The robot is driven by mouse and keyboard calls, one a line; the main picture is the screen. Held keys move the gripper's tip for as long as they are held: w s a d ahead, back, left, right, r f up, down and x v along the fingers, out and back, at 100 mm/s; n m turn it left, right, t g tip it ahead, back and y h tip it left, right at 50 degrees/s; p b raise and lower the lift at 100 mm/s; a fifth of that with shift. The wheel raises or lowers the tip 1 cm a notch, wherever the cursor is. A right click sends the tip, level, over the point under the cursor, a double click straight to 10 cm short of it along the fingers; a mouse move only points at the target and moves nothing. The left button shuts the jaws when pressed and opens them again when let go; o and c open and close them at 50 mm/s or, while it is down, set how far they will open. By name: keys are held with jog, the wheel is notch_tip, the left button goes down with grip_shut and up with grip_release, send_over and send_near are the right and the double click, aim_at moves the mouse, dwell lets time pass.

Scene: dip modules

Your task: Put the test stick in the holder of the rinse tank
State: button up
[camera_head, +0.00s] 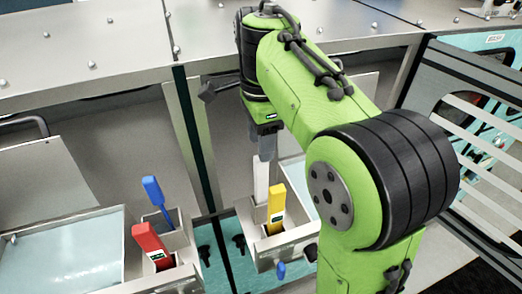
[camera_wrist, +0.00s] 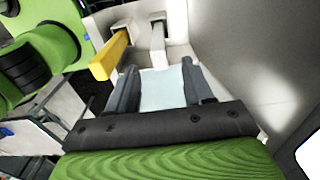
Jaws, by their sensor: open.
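Several sticks stand in holders at the tanks; the pictures do not label which is the test stick. A pale grey-white stick (camera_head: 261,181) stands upright in the right tank's holder (camera_head: 283,243), beside a yellow stick (camera_head: 276,207). In the wrist view the white stick (camera_wrist: 158,45) and yellow stick (camera_wrist: 110,57) stand in separate sockets. My gripper (camera_head: 266,150) points down just above the white stick's top in the head view. In the wrist view my gripper's fingers (camera_wrist: 161,88) are apart, with pale-blue liquid (camera_wrist: 170,85) showing between them. Part of the right tank is hidden by my arm.
A red stick (camera_head: 151,246) and a blue stick (camera_head: 153,192) stand in the left tank's holder (camera_head: 178,240). The left tank (camera_head: 60,262) holds pale liquid. A metal upright (camera_head: 190,140) stands left of my gripper. A slatted frame (camera_head: 480,120) is at the right.

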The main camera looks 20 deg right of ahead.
notch_tip(320, 180, up, 5)
jog(key=shift+p, duration=0.6)
jog(key=s+f+n+t, duration=0.2)
jog(key=s+f+n, duration=0.2)
jog(key=s+n, duration=0.4)
jog(key=s+f+n+t, duration=0.3)
jog(key=s+f+n, duration=0.2)
jog(key=s+n, duration=0.4)
jog(key=shift+s+f+n+t, duration=0.2)
jog(key=shift+n+t, duration=0.1)
jog(key=shift+n, duration=0.2)
